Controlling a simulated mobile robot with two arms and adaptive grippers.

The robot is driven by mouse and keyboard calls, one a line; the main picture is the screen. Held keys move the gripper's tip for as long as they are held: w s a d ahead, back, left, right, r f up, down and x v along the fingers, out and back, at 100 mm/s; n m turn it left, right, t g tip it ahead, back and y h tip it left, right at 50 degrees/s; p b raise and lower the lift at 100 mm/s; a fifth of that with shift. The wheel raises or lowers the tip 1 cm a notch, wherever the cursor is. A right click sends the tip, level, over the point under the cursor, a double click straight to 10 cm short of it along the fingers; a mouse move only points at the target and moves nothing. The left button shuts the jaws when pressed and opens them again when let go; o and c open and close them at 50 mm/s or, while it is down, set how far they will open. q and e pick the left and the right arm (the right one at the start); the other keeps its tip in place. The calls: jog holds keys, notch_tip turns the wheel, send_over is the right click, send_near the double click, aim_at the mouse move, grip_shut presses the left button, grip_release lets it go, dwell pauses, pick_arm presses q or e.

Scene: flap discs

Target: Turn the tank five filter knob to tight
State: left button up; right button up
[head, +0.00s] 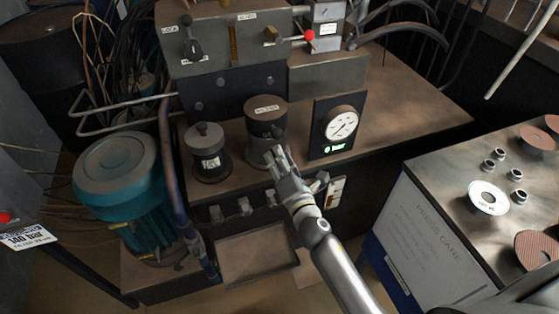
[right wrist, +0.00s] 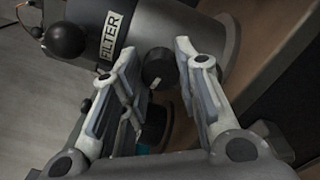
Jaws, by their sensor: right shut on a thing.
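A dark grey filter cylinder (head: 262,118) with a pale label stands on the brown bench in the head view. It also fills the top of the right wrist view (right wrist: 165,25), where a plate reads FILTER (right wrist: 109,35). A small round black knob (right wrist: 157,68) on its side sits between the fingers of my right gripper (right wrist: 155,58). My right gripper (head: 276,158) is at the front of the cylinder, shut on the knob, and partly hides it in the head view. The knob's setting marks cannot be made out. My left gripper is not in view.
A shorter cylinder (head: 208,163) with a black top knob stands left of the filter. A lit pressure gauge (head: 341,125) stands to the right. A teal motor (head: 120,180) is at the left. A table (head: 440,180) with discs and metal rings is at the right.

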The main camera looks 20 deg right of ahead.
jog(key=m+p, duration=0.2)
jog(key=m, duration=1.3)
jog(key=shift+f+m, duration=0.15)
jog(key=shift+m, duration=0.15)
dwell(0.5)
jog(key=o, duration=1)
